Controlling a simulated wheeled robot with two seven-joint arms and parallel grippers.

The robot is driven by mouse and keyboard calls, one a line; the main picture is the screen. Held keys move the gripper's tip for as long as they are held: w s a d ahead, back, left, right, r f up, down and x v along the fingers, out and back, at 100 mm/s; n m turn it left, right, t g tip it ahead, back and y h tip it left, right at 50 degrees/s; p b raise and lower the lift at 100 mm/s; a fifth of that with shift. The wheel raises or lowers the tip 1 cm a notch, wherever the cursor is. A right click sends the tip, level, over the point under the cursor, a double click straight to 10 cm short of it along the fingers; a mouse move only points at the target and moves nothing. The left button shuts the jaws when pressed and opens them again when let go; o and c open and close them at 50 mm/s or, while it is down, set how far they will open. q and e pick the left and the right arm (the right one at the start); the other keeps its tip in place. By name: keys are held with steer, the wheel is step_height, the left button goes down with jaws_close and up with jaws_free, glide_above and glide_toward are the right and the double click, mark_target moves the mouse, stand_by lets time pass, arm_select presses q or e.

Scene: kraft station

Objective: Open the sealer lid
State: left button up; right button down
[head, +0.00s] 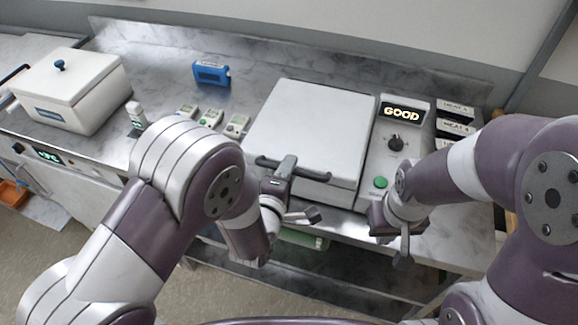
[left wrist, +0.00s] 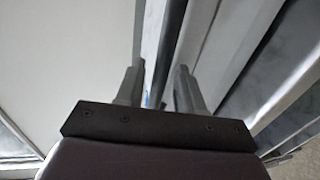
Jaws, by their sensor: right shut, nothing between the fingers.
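The sealer is a white box with a closed, flat white lid (head: 315,125). A dark bar handle (head: 318,175) runs along the lid's front edge. My left gripper (head: 287,165) is at this handle, its fingers reaching over it. In the left wrist view the two fingers (left wrist: 160,88) stand apart, with the dark handle bar (left wrist: 172,45) running between them and a gap beside it. Contact with the bar cannot be made out. My right gripper (head: 403,258) is shut and empty, in front of the counter's edge, right of the sealer.
Right of the lid is a panel with a lit "GOOD" display (head: 404,112), a black knob (head: 395,143) and a green button (head: 380,183). Labelled dark trays (head: 455,127) stand further right.

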arm_select(q)
steer(key=shift+w+d+f, duration=0.15)
steer(key=shift+w, duration=0.3)
